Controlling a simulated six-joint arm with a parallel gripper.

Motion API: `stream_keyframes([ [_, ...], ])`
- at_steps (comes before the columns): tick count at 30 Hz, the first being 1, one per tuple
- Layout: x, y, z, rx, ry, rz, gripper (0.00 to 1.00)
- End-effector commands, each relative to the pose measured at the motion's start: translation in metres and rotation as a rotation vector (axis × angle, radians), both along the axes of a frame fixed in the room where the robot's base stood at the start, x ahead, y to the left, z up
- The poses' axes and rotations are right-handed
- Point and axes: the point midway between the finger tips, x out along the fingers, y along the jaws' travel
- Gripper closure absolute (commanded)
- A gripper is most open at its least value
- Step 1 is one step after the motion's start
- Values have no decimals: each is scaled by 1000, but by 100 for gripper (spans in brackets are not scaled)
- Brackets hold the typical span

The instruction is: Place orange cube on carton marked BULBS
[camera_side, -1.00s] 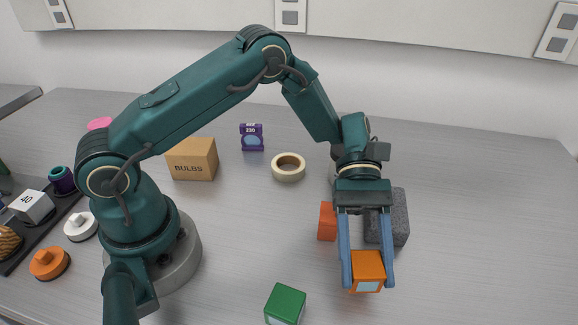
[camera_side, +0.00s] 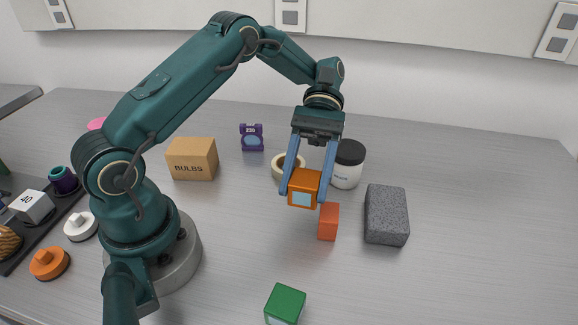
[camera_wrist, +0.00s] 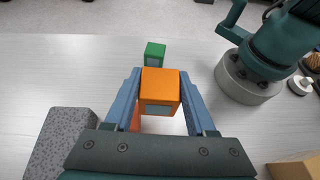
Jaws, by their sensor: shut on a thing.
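My gripper (camera_side: 304,184) is shut on the orange cube (camera_side: 303,190), which has a pale blue patch on one face. It holds the cube in the air, left of and above a red-orange block on the table. In the wrist view the cube (camera_wrist: 160,88) sits between my two fingers. The carton marked BULBS (camera_side: 191,160) is a brown box standing on the table to the left, behind my arm's base. Its top is bare. A corner of a brown box, likely the carton (camera_wrist: 293,170), shows at the lower right of the wrist view.
A red-orange block (camera_side: 328,222), a grey speckled block (camera_side: 386,215), a white jar with dark lid (camera_side: 347,165), a tape roll (camera_side: 279,168), a purple 220 item (camera_side: 252,138) and a green cube (camera_side: 285,304) stand around. A dark tray (camera_side: 22,238) lies far left. The table's right side is clear.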

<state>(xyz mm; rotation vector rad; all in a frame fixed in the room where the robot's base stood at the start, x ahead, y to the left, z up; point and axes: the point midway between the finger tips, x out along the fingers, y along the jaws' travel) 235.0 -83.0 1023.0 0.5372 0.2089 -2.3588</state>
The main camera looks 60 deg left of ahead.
Motion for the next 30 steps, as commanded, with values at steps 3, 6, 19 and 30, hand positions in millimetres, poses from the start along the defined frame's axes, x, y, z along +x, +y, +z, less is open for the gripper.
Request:
stream_keyframes([
  [3, -30, 26, -9, -1, 3, -201, 100],
  [6, -54, 53, -10, 0, 2, -379, 100],
  [19, -146, 183, 24, 2, -4, -1111, 100],
  [30, -192, 252, 69, 6, -3, -1464, 100],
])
